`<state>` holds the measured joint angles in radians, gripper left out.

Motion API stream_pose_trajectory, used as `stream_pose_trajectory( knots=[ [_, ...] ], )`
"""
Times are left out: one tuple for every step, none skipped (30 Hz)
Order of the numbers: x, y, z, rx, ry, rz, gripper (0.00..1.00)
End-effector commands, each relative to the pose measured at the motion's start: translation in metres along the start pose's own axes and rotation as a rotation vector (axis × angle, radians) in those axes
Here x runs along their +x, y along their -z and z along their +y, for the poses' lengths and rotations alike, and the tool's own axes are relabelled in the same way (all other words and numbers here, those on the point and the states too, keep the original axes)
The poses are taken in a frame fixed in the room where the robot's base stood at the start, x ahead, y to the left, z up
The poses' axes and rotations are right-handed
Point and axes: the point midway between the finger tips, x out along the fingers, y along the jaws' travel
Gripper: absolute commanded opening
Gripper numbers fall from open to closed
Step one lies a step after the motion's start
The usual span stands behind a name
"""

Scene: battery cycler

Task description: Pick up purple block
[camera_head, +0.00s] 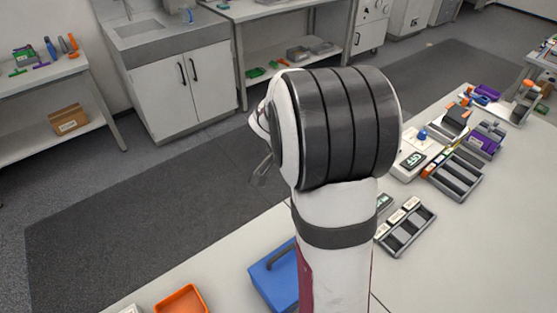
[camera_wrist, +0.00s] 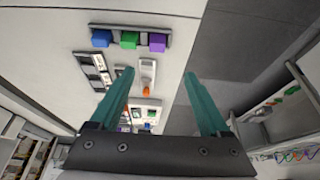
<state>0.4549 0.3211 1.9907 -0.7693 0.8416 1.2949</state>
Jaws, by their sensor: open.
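The purple block (camera_wrist: 157,42) shows in the wrist view, at the right end of a row on a grey rack (camera_wrist: 116,28). A green block (camera_wrist: 129,40) is beside it and a blue block (camera_wrist: 101,38) is at the left end. My gripper (camera_wrist: 158,73) is open, with its two teal fingers spread wide and nothing between them. The purple block lies ahead of the fingertips, apart from them. In the head view my arm hides most of the gripper, and I cannot make out this row of blocks there.
In the head view, a blue box (camera_head: 272,285) with a handle and an orange tray (camera_head: 181,300) stand at the front of the white table. Grey slotted trays (camera_head: 406,228) and devices, including a white unit (camera_head: 412,155), crowd the right side. A sink counter (camera_head: 165,50) stands behind.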

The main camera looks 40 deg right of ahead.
Motion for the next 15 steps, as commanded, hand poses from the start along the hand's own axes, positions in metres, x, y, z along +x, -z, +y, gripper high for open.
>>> stream_pose_trajectory(
  knots=[
    [0.005,-0.001,0.001,-0.001,-0.003,-0.001,0.8],
    [0.011,-0.001,0.001,-0.002,-0.005,-0.002,0.8],
    [0.021,-0.001,0.002,-0.002,-0.007,-0.003,0.8],
    [0.03,-0.002,0.003,-0.003,-0.009,-0.005,0.8],
    [0.039,-0.002,0.003,-0.003,-0.009,-0.005,0.8],
    [0.052,-0.002,0.003,-0.004,-0.009,-0.005,0.8],
    [0.06,-0.002,0.003,-0.003,-0.008,-0.006,0.8],
    [0.069,-0.002,0.003,-0.003,-0.008,-0.005,0.8],
    [0.079,-0.003,0.003,-0.004,-0.007,-0.006,0.8],
    [0.085,-0.002,0.003,-0.004,-0.007,-0.006,0.8],
    [0.09,-0.002,0.003,-0.003,-0.006,-0.005,0.8],
    [0.096,-0.002,0.002,-0.003,-0.006,-0.004,0.8],
    [0.1,-0.002,0.002,-0.003,-0.004,-0.004,0.8],
    [0.102,-0.002,0.002,-0.003,-0.003,-0.004,0.8],
    [0.108,-0.002,0.003,-0.003,-0.004,-0.005,0.8]
  ],
)
